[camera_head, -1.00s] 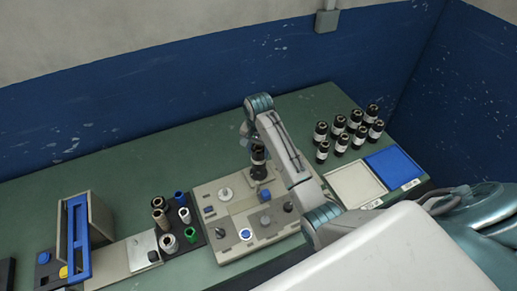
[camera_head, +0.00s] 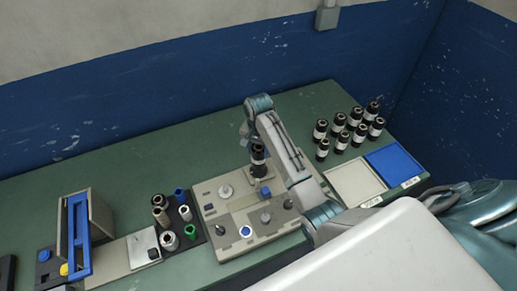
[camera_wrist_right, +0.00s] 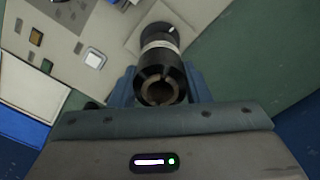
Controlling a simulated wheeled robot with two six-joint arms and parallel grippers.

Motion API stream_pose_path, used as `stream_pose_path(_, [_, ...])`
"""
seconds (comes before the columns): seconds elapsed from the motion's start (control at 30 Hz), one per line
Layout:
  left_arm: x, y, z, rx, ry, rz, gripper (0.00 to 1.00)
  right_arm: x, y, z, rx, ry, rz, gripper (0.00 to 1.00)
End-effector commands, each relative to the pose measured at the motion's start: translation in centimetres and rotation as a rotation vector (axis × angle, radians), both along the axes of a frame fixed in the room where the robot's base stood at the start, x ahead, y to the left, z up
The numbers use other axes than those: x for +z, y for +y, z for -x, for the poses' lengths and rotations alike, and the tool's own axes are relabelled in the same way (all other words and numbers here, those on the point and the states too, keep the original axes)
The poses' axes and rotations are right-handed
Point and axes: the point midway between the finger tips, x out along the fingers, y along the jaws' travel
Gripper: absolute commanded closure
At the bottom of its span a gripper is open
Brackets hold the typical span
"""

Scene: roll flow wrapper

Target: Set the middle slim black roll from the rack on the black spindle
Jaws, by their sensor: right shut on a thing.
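My right gripper (camera_head: 257,148) is shut on a slim black roll (camera_head: 258,157) with a white band, above the back right pad (camera_head: 265,180) of the grey machine board. In the right wrist view the roll (camera_wrist_right: 160,85) sits between the fingers, its hollow brown end facing the camera and its far end towards the pale pad (camera_wrist_right: 133,40). I cannot tell whether the roll is around a spindle or just above one; no black spindle shows clearly there. Several similar black rolls (camera_head: 340,126) stand at the back right. My left gripper is not in view.
A dark tray (camera_head: 188,220) with brown, white, blue and green pieces is left of the board (camera_head: 222,245). A blue-framed unit (camera_head: 78,235) stands farther left. A white tray (camera_head: 353,184) and a blue tray (camera_head: 393,163) lie right. The green table behind is clear.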

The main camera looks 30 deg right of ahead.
Motion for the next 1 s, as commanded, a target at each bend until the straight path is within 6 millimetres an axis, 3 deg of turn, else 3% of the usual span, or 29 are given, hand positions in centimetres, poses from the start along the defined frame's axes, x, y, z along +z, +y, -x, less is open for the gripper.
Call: stream_pose_path(1.0, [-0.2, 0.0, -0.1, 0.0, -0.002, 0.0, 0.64, -2.0, 0.0, 0.0, 0.0, 0.0, 0.0, 0.84])
